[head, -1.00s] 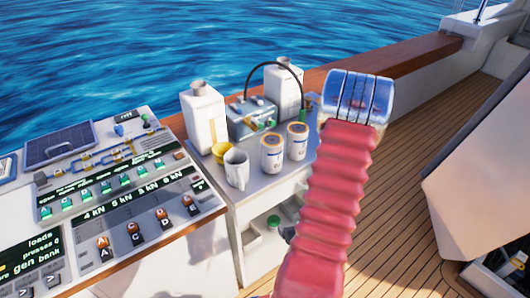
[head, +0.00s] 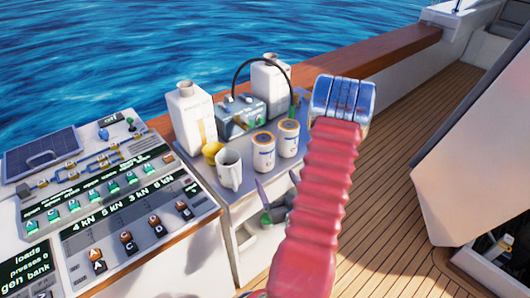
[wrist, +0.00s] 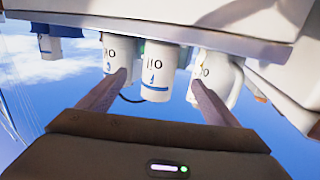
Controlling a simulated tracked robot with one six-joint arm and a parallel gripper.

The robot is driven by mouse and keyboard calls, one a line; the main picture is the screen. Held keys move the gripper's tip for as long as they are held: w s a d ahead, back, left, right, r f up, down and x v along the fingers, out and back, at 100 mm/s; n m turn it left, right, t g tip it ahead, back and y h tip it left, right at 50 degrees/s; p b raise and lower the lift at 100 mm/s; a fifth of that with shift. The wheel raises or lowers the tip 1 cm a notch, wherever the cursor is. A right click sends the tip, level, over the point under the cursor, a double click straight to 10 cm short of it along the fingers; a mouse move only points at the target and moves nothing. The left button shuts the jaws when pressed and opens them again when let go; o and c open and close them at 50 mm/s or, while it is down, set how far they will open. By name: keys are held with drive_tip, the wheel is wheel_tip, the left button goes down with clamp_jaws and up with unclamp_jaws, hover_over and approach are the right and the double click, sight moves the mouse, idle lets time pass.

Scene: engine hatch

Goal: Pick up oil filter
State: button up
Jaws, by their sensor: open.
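Two white oil filters with gold tops stand upright side by side on the small table: the left one (head: 263,151) and the right one (head: 288,138). The wrist view is upside down; there the left filter (wrist: 158,72) shows in the middle and the right filter (wrist: 117,54) to its left. My gripper (head: 276,178) is open and empty, at the table's front edge just in front of the filters. In the wrist view my gripper's fingertips (wrist: 160,80) appear on either side of the middle filter, with no clear grip on anything.
A white mug (head: 229,169) stands close left of the filters, with a yellow cup (head: 212,150) behind it. Two white jugs (head: 191,118) (head: 270,84) and a metal box (head: 240,115) with a black hose stand behind. A control panel (head: 100,205) is at the left.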

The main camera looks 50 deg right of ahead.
sight(267, 163)
drive_tip(key=x, duration=0.8)
drive_tip(key=shift+w, duration=0.15)
drive_tip(key=shift+x, duration=2.6)
drive_tip(key=shift+d+r, duration=0.1)
drive_tip(key=shift+c, duration=0.7)
drive_tip(key=c, duration=1.1)
drive_tip(key=shift+r, duration=0.15)
